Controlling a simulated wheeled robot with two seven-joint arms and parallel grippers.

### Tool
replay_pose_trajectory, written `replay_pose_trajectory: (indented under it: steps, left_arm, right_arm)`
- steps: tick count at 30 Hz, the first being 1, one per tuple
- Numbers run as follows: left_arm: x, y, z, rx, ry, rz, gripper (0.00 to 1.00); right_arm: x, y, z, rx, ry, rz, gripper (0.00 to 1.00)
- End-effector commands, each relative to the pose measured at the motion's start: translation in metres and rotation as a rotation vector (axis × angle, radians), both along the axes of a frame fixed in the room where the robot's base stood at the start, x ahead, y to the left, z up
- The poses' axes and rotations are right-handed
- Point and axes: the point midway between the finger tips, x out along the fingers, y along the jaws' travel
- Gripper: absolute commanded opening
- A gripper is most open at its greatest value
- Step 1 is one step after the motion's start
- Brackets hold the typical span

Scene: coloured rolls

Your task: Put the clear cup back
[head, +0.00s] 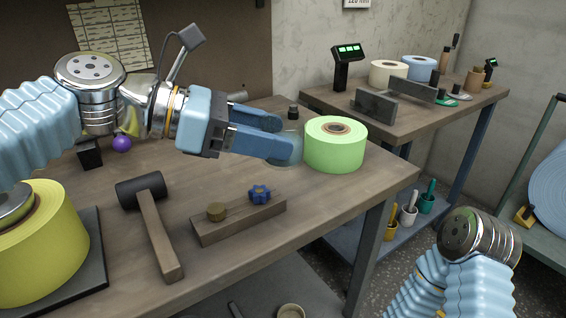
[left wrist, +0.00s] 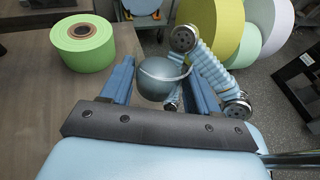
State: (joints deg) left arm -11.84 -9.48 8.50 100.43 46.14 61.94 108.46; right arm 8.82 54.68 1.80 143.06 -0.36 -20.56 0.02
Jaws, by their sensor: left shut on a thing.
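The clear cup (head: 288,159) is a see-through vessel at the tips of my left gripper (head: 281,137), near the back right part of the workbench. In the left wrist view the cup (left wrist: 158,80) sits between the two blue fingers, which are shut on it. The fingers hide part of it in the head view, and I cannot tell how far it is above the bench top. Part of my right arm shows at the lower right, but its gripper is not in view.
A green roll (head: 335,146) stands just right of the cup on the workbench (head: 345,206). A mallet (head: 158,232), a wooden block with a blue knob (head: 240,220) and a yellow roll (head: 38,245) are nearer. A second table (head: 440,112) with rolls stands behind right.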

Motion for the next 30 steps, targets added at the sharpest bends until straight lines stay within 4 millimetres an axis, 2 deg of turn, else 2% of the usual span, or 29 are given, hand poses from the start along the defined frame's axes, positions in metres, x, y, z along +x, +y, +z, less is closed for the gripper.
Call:
replay_pose_trajectory:
  steps: [1,6,12,21,25,30]
  left_arm:
    - [0.014,-0.002,-0.006,0.001,0.005,0.001,0.21]
    - [0.057,-0.008,-0.026,0.001,0.005,0.001,0.21]
    - [0.087,-0.011,-0.062,0.0,0.004,0.002,0.21]
    - [0.107,-0.014,-0.088,0.0,0.003,0.001,0.21]
    - [0.106,-0.014,-0.109,0.0,0.002,0.003,0.21]
    - [0.106,-0.014,-0.115,0.0,-0.001,0.002,0.21]
  right_arm:
    - [0.0,0.0,0.001,0.0,0.0,0.0,0.61]
    - [0.0,0.0,0.004,0.0,0.0,0.0,0.61]
    - [0.0,0.0,0.003,0.0,0.0,0.001,0.61]
    - [0.0,0.0,0.002,0.0,0.0,0.001,0.61]
    - [0.0,0.0,0.001,0.0,0.0,0.0,0.61]
    - [0.0,0.0,0.001,0.0,0.0,0.0,0.61]
